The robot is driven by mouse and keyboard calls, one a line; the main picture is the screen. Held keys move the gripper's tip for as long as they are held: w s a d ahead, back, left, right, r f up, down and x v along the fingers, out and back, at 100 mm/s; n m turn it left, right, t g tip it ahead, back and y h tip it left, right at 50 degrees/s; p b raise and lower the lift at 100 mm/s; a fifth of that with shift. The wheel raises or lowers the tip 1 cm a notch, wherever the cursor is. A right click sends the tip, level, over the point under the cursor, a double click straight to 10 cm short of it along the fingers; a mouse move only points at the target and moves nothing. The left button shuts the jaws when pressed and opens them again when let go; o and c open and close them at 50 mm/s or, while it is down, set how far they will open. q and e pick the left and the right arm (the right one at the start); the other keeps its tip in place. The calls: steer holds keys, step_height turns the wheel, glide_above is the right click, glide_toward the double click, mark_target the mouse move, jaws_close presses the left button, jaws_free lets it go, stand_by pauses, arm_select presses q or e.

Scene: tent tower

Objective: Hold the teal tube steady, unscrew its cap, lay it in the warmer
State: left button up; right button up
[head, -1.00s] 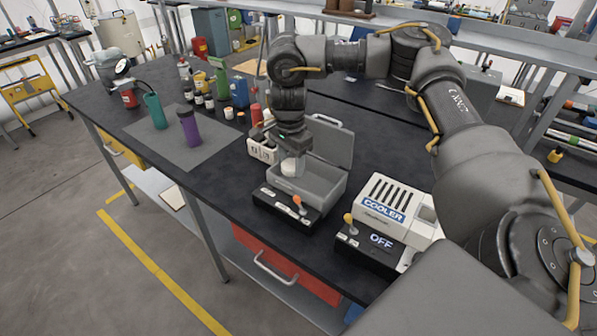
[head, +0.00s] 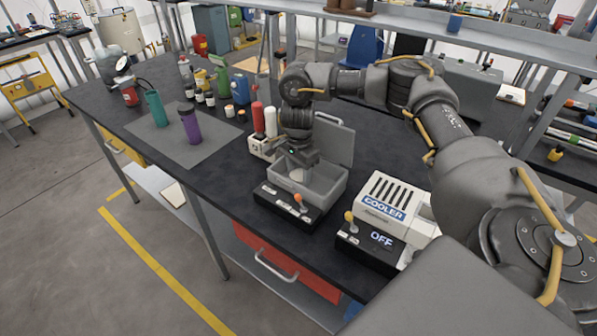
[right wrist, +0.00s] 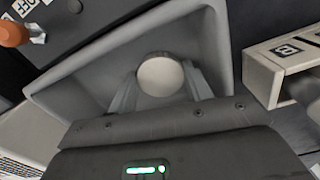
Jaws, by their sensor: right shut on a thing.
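The teal tube (head: 155,110) stands upright on a grey mat at the left of the bench; no hand is on it. My right gripper (head: 298,169) is down inside an open grey box (head: 327,187) with a raised lid, which I take to be the warmer. In the right wrist view my right gripper (right wrist: 161,92) is shut on a round, pale cap (right wrist: 160,74). The cap lies between the fingertips, over the box floor (right wrist: 95,82); whether it touches the floor I cannot tell. My left gripper is not in view.
A purple tube (head: 189,123) with a dark cap stands beside the teal one on the mat (head: 195,153). A cooler (head: 391,203) reading OFF stands right of the box. A white rack (head: 260,146) with red and white tubes is close left. Bottles crowd the back left.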

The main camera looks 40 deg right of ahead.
mark_target(298, 175)
steer(key=shift+f, duration=0.2)
steer(key=o, duration=0.8)
steer(key=shift+r, duration=0.1)
steer(key=shift+r, duration=0.25)
step_height(298, 175, up, 12)
steer(key=shift+f, duration=0.15)
steer(key=shift+p, duration=0.3)
